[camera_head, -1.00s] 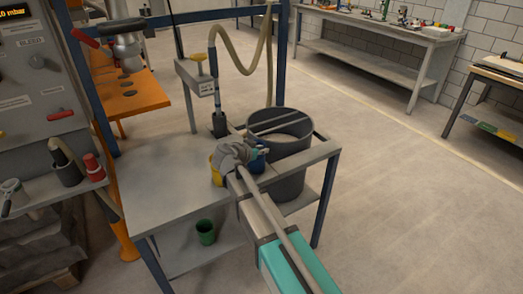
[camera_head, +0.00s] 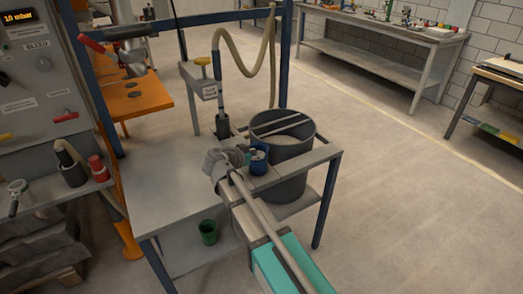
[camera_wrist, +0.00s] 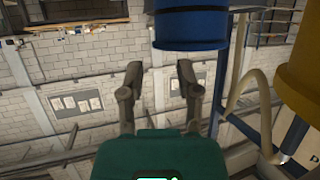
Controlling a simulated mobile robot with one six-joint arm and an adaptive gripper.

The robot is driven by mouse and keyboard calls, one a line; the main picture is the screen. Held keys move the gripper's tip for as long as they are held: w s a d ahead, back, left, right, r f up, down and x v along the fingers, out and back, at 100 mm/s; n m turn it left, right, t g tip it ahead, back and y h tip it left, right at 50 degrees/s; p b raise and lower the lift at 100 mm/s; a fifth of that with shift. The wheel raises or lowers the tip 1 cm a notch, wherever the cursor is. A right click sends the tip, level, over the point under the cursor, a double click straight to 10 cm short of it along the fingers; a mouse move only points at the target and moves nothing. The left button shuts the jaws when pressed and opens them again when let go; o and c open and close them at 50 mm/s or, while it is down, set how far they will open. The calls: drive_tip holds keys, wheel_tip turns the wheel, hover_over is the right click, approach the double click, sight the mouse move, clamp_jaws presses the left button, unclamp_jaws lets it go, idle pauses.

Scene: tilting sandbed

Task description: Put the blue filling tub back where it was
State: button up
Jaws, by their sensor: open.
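The blue filling tub (camera_head: 259,160) stands upright on the bench beside the large grey bin, just right of my gripper (camera_head: 228,160) in the head view. In the wrist view the blue tub (camera_wrist: 192,28) shows at the top, beyond my fingertips and apart from them. My gripper (camera_wrist: 160,72) is open, with nothing between its fingers.
The grey bin (camera_head: 292,185) holds pale material and has a bar across its top. A hose (camera_head: 240,66) hangs above the bench (camera_head: 165,190), whose left part is clear. A green cup (camera_head: 208,232) sits on the lower shelf. A control panel stands at the left.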

drive_tip(key=p+v, duration=0.2)
drive_tip(key=v, duration=0.5)
idle(0.7)
drive_tip(key=s+d+f+n+g+y, duration=0.2)
drive_tip(key=s+d, duration=0.3)
drive_tip(key=d, duration=0.4)
drive_tip(key=s+d+f+n+g+y, duration=0.3)
drive_tip(key=s+d+f+g, duration=0.1)
drive_tip(key=d, duration=0.5)
drive_tip(key=s+d+f+n+g+y, duration=0.2)
drive_tip(key=s+d+f+g+y, duration=0.1)
drive_tip(key=d, duration=0.6)
wheel_tip(320, 180, down, 2)
drive_tip(key=s+g, duration=0.1)
drive_tip(key=s, duration=0.1)
drive_tip(key=shift+s+d+f+n+g, duration=0.2)
drive_tip(key=shift+s+d+n+g, duration=0.1)
drive_tip(key=shift+s+d+g, duration=0.1)
wheel_tip(320, 180, up, 7)
drive_tip(key=p, duration=0.7)
